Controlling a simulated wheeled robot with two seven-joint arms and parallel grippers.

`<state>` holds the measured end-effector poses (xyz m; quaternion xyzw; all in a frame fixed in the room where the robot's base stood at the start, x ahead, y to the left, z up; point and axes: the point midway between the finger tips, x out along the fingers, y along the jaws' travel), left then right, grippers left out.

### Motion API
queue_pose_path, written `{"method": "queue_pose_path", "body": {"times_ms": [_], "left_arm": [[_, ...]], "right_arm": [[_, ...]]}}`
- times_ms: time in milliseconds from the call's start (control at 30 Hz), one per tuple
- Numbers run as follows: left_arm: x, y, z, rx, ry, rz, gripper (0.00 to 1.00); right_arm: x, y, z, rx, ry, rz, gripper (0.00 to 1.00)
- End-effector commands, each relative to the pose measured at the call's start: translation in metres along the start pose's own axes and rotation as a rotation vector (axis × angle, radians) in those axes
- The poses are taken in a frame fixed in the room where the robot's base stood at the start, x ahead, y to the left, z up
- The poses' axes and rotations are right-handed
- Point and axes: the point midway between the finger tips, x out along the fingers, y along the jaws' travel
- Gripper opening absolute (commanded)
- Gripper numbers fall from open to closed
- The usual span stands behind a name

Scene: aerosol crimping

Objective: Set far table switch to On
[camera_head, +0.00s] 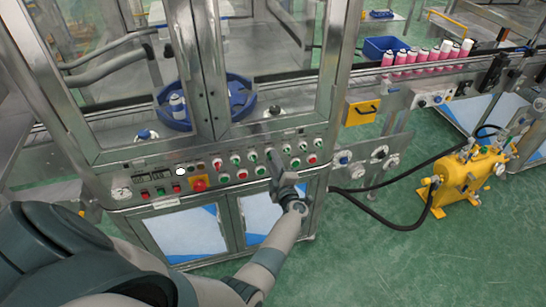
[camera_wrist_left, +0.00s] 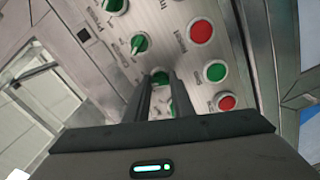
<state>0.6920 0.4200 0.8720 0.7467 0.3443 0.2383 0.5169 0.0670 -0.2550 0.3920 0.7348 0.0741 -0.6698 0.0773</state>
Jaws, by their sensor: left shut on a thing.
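The control panel (camera_head: 238,190) runs along the front of the glass-walled machine and carries rows of green rotary switches and red and green buttons. My left gripper (camera_head: 273,160) is at the right part of this panel, its fingers pointing at it. In the left wrist view its two dark fingers (camera_wrist_left: 163,92) are shut on a green switch (camera_wrist_left: 160,78), partly hidden between them. The small label by this switch is too blurred to read, so I cannot tell its setting. My right gripper is not in view.
Green switches (camera_wrist_left: 140,44) and red buttons (camera_wrist_left: 201,32) sit close around the fingers. A red emergency button (camera_head: 199,183) is to the left. A conveyor with pink cans (camera_head: 400,60) runs at the right. A yellow pump (camera_head: 465,180) with black hoses stands on the green floor.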

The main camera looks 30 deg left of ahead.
Motion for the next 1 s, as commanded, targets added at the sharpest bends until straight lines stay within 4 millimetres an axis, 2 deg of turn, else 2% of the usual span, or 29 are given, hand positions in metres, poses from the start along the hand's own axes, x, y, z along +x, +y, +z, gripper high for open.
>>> {"method": "queue_pose_path", "body": {"times_ms": [300,800,833,900,1000], "left_arm": [[-0.0004,0.0000,0.0006,0.152,-0.002,-0.002,0.00],[-0.0002,-0.0010,0.0004,0.181,-0.001,-0.001,0.00],[-0.0002,-0.0010,0.0004,0.181,-0.001,-0.001,0.24],[-0.0002,-0.0010,0.0004,0.181,-0.001,-0.001,0.41],[-0.0001,-0.0008,0.0003,0.180,-0.001,0.000,0.41]], "right_arm": [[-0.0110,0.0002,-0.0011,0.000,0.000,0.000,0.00],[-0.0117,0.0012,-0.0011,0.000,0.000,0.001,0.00],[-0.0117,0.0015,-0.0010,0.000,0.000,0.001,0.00],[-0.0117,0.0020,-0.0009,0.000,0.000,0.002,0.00],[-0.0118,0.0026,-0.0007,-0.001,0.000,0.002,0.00]]}}
